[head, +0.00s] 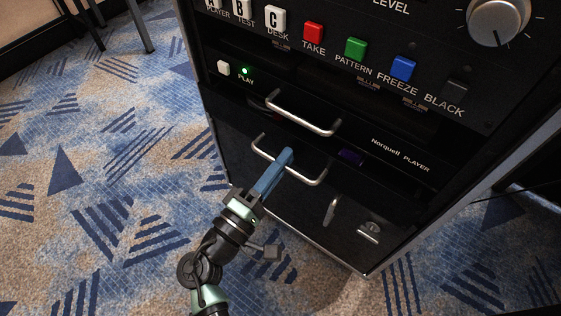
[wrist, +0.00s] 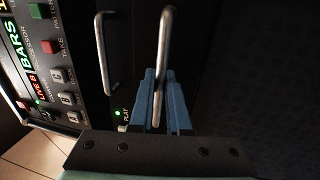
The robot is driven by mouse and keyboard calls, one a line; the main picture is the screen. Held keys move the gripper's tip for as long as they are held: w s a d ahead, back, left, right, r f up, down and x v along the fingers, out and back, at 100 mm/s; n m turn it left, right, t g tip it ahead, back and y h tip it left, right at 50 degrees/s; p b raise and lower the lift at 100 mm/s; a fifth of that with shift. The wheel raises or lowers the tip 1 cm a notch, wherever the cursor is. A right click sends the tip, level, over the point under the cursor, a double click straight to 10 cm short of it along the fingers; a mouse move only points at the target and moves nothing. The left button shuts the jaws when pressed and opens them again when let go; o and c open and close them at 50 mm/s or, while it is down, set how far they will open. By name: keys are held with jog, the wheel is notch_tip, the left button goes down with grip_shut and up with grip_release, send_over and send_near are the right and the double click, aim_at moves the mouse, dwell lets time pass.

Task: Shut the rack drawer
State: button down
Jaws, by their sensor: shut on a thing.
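The rack drawer (head: 240,148) is a dark front low in the black rack, with a bright metal bar handle (head: 310,181). My gripper (head: 285,157) has blue fingers and reaches this lower handle from the front. In the wrist view the handle (wrist: 165,35) runs between the two blue fingers (wrist: 158,80), which are shut on it. The fingers hide part of the bar. I cannot tell from these views how far the drawer stands out from the rack.
Above the drawer is the Norquell player (head: 400,155) with its own handle (head: 305,116). Higher up are coloured buttons (head: 355,48) and a large knob (head: 499,22). A metal latch (head: 369,233) sits at the lower right. Patterned carpet (head: 100,190) lies open to the left.

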aim_at(293, 162)
jog(key=x, duration=0.2)
jog(key=f+b+x, duration=0.1)
jog(key=shift+w+d+r, duration=0.1)
jog(key=shift+w+d, duration=0.2)
jog(key=shift+w, duration=0.05)
jog(key=shift+r, duration=0.15)
jog(key=c, duration=1.2)
grip_release()
jog(key=shift+d, duration=0.1)
jog(key=shift+o, duration=0.2)
jog(key=p+v, duration=0.3)
jog(key=v, duration=1)
